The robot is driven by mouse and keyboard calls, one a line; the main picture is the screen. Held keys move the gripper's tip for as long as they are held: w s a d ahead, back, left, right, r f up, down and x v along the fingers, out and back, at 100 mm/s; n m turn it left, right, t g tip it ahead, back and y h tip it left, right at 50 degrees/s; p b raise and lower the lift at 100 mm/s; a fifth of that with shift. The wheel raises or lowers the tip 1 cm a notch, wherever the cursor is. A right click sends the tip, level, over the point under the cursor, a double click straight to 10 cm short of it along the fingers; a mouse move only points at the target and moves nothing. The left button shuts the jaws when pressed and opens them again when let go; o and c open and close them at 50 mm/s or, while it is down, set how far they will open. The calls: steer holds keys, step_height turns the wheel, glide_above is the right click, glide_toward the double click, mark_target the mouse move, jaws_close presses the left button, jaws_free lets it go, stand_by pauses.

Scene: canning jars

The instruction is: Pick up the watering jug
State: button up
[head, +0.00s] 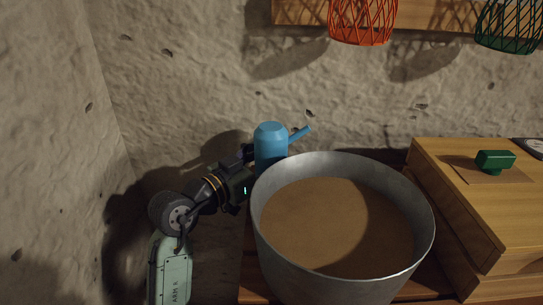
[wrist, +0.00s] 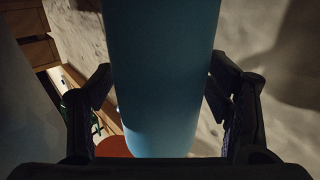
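The watering jug (head: 270,146) is blue with a spout pointing up to the right. In the head view it looks upright behind the left rim of a big metal pot, which hides its base. My gripper (head: 249,160) reaches it from the left; its fingers are mostly hidden there. In the wrist view the jug's blue body (wrist: 162,80) fills the middle, with one finger of my gripper (wrist: 160,88) on each side. The fingertips are at or partly behind the jug's edges. I cannot tell whether they press on it.
The wide metal pot (head: 424,235) with brown contents stands right beside my gripper. A wooden box (head: 480,210) with a green-handled lid is at the right. Red (head: 362,20) and green (head: 510,25) wire baskets hang above. A rough wall is close behind and left.

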mark_target(271, 126)
steer(key=c, duration=1.1)
steer(key=shift+o, duration=0.2)
steer(key=shift+r, duration=0.1)
step_height(271, 126, up, 10)
steer(key=shift+f, duration=0.1)
